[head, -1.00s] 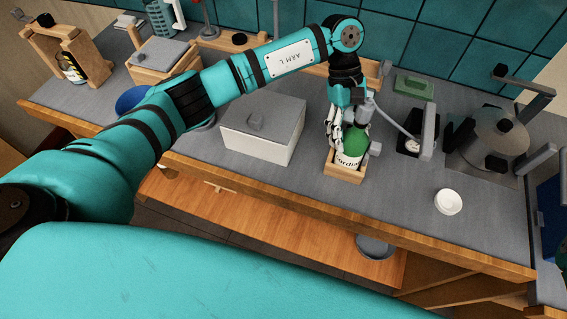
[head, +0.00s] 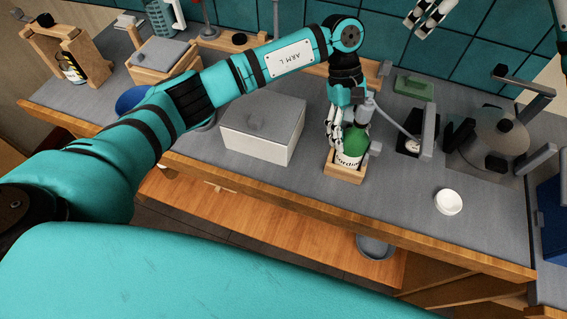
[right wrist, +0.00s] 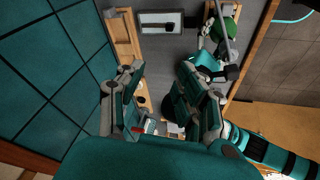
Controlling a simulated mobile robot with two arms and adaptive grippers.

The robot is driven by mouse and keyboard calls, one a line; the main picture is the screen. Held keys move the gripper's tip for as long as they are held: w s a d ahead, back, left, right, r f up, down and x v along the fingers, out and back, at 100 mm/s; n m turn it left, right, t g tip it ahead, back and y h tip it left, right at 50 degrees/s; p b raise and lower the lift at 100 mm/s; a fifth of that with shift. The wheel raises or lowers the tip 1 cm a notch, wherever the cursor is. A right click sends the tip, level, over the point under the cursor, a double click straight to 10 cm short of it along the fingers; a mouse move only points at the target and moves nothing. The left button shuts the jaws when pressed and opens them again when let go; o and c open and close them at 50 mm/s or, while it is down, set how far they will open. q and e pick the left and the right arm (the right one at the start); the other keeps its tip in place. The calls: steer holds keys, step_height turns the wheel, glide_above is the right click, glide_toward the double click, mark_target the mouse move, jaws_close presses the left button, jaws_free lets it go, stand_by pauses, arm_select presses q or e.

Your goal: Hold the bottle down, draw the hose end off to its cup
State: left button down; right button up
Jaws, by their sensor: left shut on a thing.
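A green bottle (head: 355,142) with a pale label stands in a small wooden holder (head: 345,174) on the counter. My left gripper (head: 334,134) is shut on the bottle from its left side. A pale hose (head: 392,119) arcs from the grey fitting above the bottle to a grey upright clip (head: 429,133) over a dark tray. The hose's far end is hard to make out. A small white cup (head: 448,202) stands at the counter's front right. My right gripper (head: 428,20) is empty at the top edge; its fingers are apart in the right wrist view (right wrist: 158,82).
A pale lidded box (head: 262,128) stands left of the bottle. A round lidded pot (head: 492,138) with raised handles stands at the right. A green block (head: 414,87) lies behind. The counter around the cup is clear.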

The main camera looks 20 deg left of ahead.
mark_target(367, 104)
steer(key=s+a+f+n+g+h, duration=0.25)
steer(key=s+a+n, duration=0.35)
steer(key=s, duration=0.4)
steer(key=shift+n, duration=0.3)
steer(key=f, duration=1.2)
steer(key=shift+w+d, duration=0.1)
steer(key=shift+d, duration=0.25)
jaws_close()
steer(key=shift+r, duration=0.15)
